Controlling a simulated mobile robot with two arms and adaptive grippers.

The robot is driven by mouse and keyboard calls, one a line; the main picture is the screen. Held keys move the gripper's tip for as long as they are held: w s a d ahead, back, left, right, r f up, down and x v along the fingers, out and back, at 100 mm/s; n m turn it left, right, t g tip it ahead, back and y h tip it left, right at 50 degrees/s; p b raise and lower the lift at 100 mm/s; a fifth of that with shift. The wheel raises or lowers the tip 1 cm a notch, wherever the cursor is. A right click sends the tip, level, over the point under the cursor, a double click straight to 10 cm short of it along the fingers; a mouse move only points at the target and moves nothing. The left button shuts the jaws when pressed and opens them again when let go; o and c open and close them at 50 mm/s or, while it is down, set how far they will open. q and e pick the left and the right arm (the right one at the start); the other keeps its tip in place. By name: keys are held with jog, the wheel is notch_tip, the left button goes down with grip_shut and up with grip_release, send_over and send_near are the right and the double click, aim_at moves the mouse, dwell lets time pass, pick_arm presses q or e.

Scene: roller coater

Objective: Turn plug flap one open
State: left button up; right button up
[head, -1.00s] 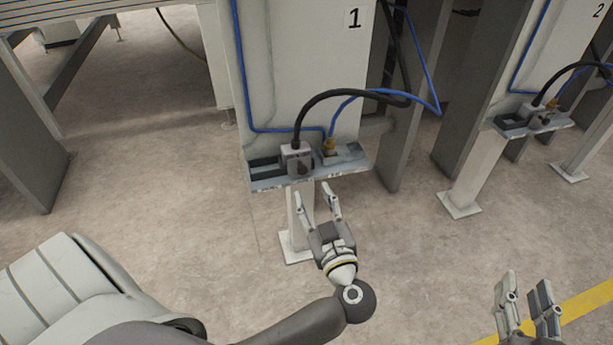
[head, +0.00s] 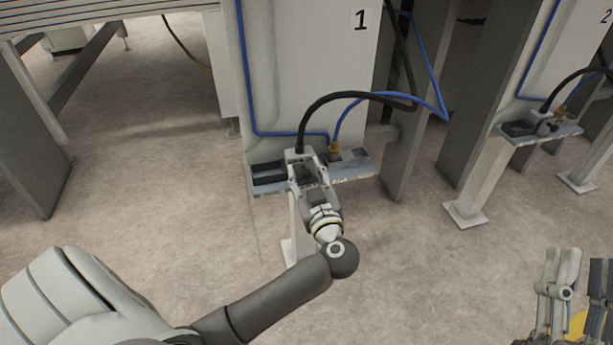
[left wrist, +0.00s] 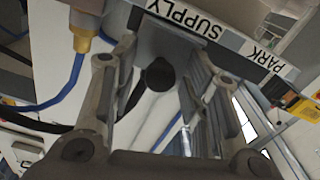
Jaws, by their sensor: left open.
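My left gripper (head: 303,168) is open at the small ledge of the panel marked 1, with its fingers around the grey plug housing under the black cable. In the left wrist view, a grey block (left wrist: 172,45) with a round dark knob (left wrist: 160,74) lies between the spread fingers (left wrist: 155,95). I cannot tell whether the fingers touch it. The ledge carries the labels SUPPLY (left wrist: 184,18) and PARK (left wrist: 265,54); the block is at SUPPLY. I cannot make out the flap as a separate part. My right gripper (head: 582,275) is open and empty, low at the right.
A black cable (head: 345,95) and a blue hose (head: 427,92) arch above the ledge (head: 350,172). A brass fitting (head: 334,148) stands just right of my left gripper. A similar ledge (head: 545,132) on panel 2 is further right. The floor in front is clear.

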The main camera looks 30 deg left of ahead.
pick_arm(q)
jog(key=shift+a, duration=0.1)
grip_shut()
dwell(0.3)
